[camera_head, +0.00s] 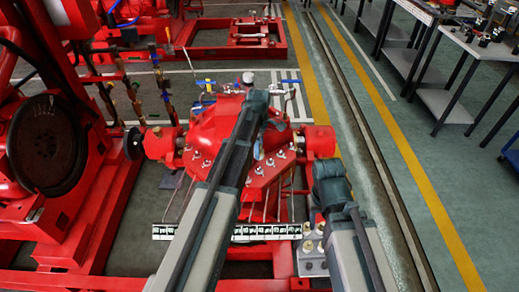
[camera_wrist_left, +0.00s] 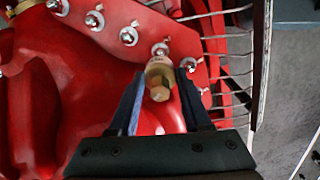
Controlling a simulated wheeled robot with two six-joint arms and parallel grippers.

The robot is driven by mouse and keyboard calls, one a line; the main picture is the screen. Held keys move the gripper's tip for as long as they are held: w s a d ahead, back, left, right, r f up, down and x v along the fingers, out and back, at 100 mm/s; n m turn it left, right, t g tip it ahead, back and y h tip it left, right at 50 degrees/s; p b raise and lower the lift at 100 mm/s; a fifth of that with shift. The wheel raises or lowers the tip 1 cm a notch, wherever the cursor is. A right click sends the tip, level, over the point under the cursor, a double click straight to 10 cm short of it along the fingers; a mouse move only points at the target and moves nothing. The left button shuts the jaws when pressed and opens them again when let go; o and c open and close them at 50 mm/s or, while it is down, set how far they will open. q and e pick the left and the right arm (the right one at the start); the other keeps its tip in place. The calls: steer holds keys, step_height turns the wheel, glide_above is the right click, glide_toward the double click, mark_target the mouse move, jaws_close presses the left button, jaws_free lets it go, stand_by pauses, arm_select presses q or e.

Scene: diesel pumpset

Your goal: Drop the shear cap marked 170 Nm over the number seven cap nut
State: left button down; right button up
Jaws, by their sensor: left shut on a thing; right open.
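My left gripper (camera_wrist_left: 159,84) is shut on a brass-coloured shear cap (camera_wrist_left: 159,76), with a dark finger on each side of it. The cap hangs over the red flange, in line with one cap nut (camera_wrist_left: 161,50) that shows just beyond it. Whether cap and nut touch is unclear. Other silver cap nuts (camera_wrist_left: 128,36) run along the flange edge. In the head view several cap nuts (camera_head: 281,154) sit on the red casing (camera_head: 215,125); my left arm hides part of them and the left fingertips. Cap markings and nut numbers are unreadable. My right gripper cannot be seen.
A grey block (camera_head: 310,267) with several brass caps stands below the casing on the right, beside my right arm. Black-and-white label strips (camera_head: 265,232) lie in front of the casing. Thin rods (camera_wrist_left: 232,50) stick out beyond the flange. Workbenches (camera_head: 462,45) stand far right.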

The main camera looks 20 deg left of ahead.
mark_target(259, 167)
stand_by(0.3)
arm_select(q)
step_height(259, 167, down, 6)
steer(key=b, duration=0.5)
steer(key=shift+r+b, duration=0.25)
steer(key=shift+b, duration=0.05)
steer(key=shift+f, duration=0.25)
stand_by(0.5)
steer(key=shift+f+b, duration=1.3)
steer(key=shift+b, duration=0.25)
steer(key=shift+c, duration=1.4)
jaws_free()
steer(key=shift+r, duration=0.1)
steer(key=shift+r, duration=0.1)
step_height(259, 167, up, 14)
steer(key=p, duration=1.4)
steer(key=shift+f, duration=0.2)
steer(key=shift+r, duration=0.1)
